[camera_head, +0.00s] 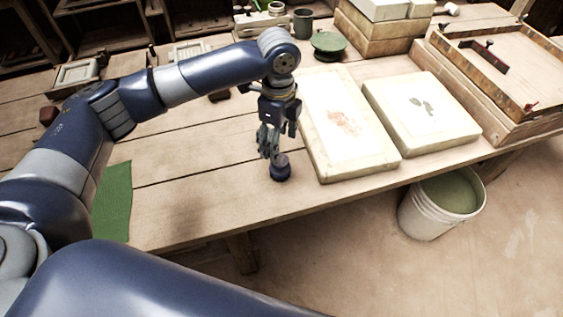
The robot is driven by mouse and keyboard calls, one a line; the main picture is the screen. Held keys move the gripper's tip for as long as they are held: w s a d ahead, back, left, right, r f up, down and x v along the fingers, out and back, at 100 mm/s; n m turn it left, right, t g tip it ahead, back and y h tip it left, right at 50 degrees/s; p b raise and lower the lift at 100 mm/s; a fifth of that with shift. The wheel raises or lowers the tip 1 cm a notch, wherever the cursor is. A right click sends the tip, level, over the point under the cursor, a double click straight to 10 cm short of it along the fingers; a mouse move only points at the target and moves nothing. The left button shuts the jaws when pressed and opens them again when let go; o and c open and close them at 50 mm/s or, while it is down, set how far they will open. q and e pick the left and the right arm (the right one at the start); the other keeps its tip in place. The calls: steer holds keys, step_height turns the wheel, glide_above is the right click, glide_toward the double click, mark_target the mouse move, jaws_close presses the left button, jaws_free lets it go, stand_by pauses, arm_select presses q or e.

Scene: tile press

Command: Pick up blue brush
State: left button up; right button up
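The blue brush (280,174) stands on the wooden table near its front edge. It has a dark blue round base and a greyish knob on top. My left gripper (269,154) points down at the brush from above, with its fingertips beside or just over the knob. I cannot tell whether the fingers touch the knob or how far apart they are. My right gripper is not in view.
Two pale slabs (387,162) (462,141) lie right of the brush. A wooden tray (522,75) is at far right. A green round stand (328,42) and dark cup (302,22) are behind. A white bucket (416,218) stands below the table's front edge. A green cloth (113,203) lies left.

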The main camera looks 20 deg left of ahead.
mark_target(280, 167)
arm_select(q)
step_height(280, 167, down, 2)
steer(key=shift+f, duration=0.35)
steer(key=f, duration=0.4)
steer(key=shift+s+d+f, duration=0.15)
steer(key=shift+s+d, duration=0.05)
steer(key=shift+s, duration=0.05)
steer(key=shift+f, duration=0.25)
steer(key=shift+w, duration=0.1)
steer(key=c, duration=1.1)
steer(key=shift+c, duration=0.5)
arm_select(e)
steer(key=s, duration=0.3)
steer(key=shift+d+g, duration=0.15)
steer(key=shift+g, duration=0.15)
